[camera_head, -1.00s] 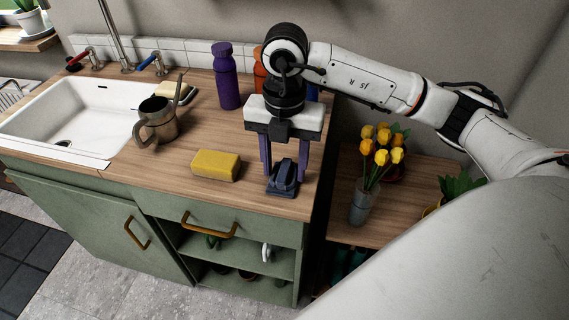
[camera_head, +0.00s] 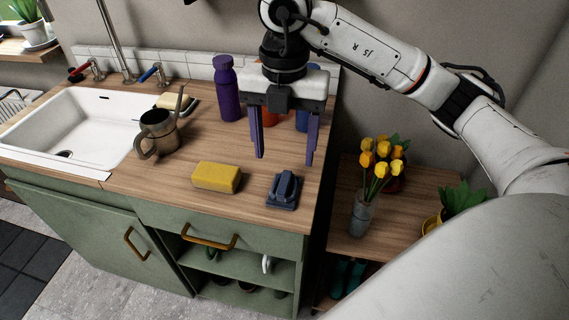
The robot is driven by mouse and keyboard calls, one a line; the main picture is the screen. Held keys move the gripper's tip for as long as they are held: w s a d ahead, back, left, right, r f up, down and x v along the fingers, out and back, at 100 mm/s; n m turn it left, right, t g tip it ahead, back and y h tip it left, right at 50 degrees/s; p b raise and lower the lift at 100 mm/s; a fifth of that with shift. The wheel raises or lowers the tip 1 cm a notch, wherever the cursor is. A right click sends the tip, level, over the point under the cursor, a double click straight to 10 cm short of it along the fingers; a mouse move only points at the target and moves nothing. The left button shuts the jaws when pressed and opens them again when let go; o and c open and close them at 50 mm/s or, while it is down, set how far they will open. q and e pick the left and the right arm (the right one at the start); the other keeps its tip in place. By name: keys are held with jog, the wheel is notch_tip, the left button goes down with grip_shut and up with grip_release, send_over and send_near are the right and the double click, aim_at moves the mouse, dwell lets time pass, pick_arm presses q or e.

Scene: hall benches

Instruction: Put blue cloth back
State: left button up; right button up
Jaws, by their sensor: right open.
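A dark blue item (camera_head: 284,190) with a raised, handle-like top sits on the wooden counter near its front right corner. It looks more like a scrubbing brush than a flat cloth, and no other blue cloth shows. My right gripper (camera_head: 286,159) is open and empty above and behind the item, its two purple fingers pointing down and apart from it. My left gripper is out of view.
A yellow sponge (camera_head: 216,177) lies left of the blue item. A metal pitcher (camera_head: 157,132) stands near the white sink (camera_head: 70,125). A purple bottle (camera_head: 228,90) and others partly hidden stand behind my gripper. A vase of yellow tulips (camera_head: 362,215) stands on the lower right shelf.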

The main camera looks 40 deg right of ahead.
notch_tip(320, 180, up, 4)
jog(key=shift+f+p, duration=0.2)
jog(key=shift+p, duration=0.1)
dwell(0.3)
